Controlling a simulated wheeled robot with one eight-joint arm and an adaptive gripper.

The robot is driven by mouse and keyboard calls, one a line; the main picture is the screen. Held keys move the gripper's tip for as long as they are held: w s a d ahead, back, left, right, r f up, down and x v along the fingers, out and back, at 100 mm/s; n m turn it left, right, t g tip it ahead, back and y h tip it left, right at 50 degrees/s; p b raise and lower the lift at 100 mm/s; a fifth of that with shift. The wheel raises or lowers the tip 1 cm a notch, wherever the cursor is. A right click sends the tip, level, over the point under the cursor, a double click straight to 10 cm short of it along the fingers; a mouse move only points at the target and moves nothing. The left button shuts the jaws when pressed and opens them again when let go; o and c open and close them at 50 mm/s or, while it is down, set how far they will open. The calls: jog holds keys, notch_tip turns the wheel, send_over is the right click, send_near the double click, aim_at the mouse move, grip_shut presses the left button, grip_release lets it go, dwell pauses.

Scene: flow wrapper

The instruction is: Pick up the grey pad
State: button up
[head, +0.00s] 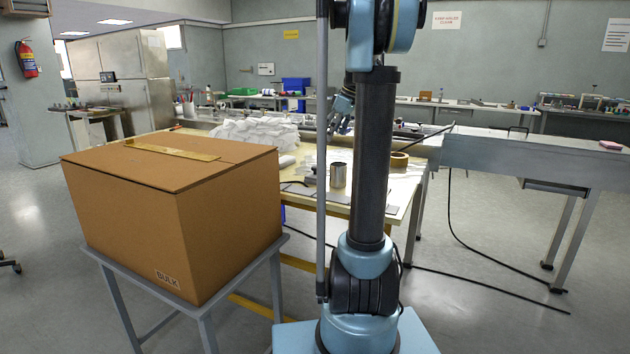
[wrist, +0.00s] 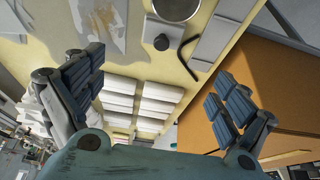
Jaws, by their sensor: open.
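Flat grey pieces lie on the yellow-topped table (wrist: 122,62). In the wrist view, one grey piece (wrist: 213,40) is at the upper right, near the cardboard box, and another (wrist: 231,8) is at the top edge. In the head view, flat grey pieces (head: 300,190) lie along the table's near edge, partly behind my arm. I cannot tell which of them is the grey pad. My gripper (wrist: 160,95) is open and empty, its dark ribbed fingers wide apart above the table.
A large cardboard box (head: 130,220) stands on a grey stand beside the table. A metal cup (head: 338,175), a tape roll (head: 399,160) and a white heap (head: 255,133) are on the table. White packs (wrist: 158,107) lie in rows below my gripper. A conveyor (head: 510,155) stands right.

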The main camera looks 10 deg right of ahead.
aim_at(316, 167)
jog(key=x, duration=1.2)
jog(key=shift+w, duration=0.15)
jog(key=shift+a+x, duration=0.2)
jog(key=shift+x, duration=1.1)
jog(key=shift+a+x, duration=0.2)
jog(key=shift+x, duration=1.15)
jog(key=shift+r, duration=0.1)
jog(key=c, duration=1.2)
